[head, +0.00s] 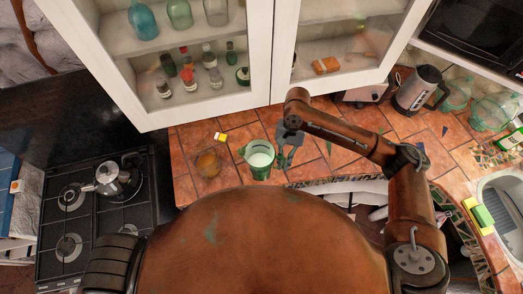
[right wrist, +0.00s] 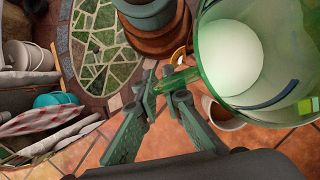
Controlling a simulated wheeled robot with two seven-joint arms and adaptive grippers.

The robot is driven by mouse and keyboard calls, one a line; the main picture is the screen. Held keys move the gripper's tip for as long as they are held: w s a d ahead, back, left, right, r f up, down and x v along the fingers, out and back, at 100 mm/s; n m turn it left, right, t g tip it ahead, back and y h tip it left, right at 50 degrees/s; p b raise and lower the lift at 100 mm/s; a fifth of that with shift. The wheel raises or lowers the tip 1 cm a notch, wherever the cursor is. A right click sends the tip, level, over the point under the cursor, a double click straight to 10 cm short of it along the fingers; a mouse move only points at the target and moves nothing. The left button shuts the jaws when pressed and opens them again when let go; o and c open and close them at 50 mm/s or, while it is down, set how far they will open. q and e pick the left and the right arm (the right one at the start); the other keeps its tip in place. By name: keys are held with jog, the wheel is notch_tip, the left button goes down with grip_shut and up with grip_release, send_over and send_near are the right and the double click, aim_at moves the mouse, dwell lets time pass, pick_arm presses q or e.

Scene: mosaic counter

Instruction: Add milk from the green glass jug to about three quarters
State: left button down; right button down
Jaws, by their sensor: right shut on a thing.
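The green glass jug (head: 260,168) holds white milk and stands out over the tiled counter in the head view. In the right wrist view the jug (right wrist: 215,62) fills the upper right, with the milk's white surface inside. My right gripper (head: 283,157) is at the jug's right side. Its fingers (right wrist: 166,97) are shut on the jug's green handle. The jug looks about upright; its height above the counter is hard to tell. A cup with brown contents (head: 208,164) is left of the jug. A cup (right wrist: 222,118) shows partly behind the jug in the right wrist view. My left gripper is out of view.
A small yellow and white box (head: 220,137) lies behind the cup. A kettle (head: 417,90) and toaster (head: 366,91) stand at the back right. The stove with a moka pot (head: 114,180) is at left. The open-looking wall cabinet (head: 200,110) overhangs the counter's back.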

jog(key=a+n+h, duration=0.1)
jog(key=a+n, duration=0.2)
jog(key=n, duration=0.1)
jog(key=a+n+t+h, duration=0.1)
jog(key=a+n+h, duration=0.1)
jog(key=n, duration=0.3)
jog(key=a+r+n+t+h, duration=0.1)
jog(key=a+n, duration=0.3)
jog(key=n, duration=0.1)
jog(key=shift+w+a+r+h, duration=0.1)
jog(key=shift+w+a+h, duration=0.3)
jog(key=a+n+t+y+p, duration=0.1)
jog(key=a+n, duration=0.6)
jog(key=n, duration=0.7)
jog(key=a+r+n+t+y, duration=0.1)
jog(key=a+n+t+y, duration=0.3)
jog(key=n, duration=1)
jog(key=a+t, duration=0.2)
jog(key=a, duration=0.1)
jog(key=shift+r+y+p, duration=0.2)
jog(key=shift+y+p, duration=0.1)
jog(key=shift+p, duration=0.1)
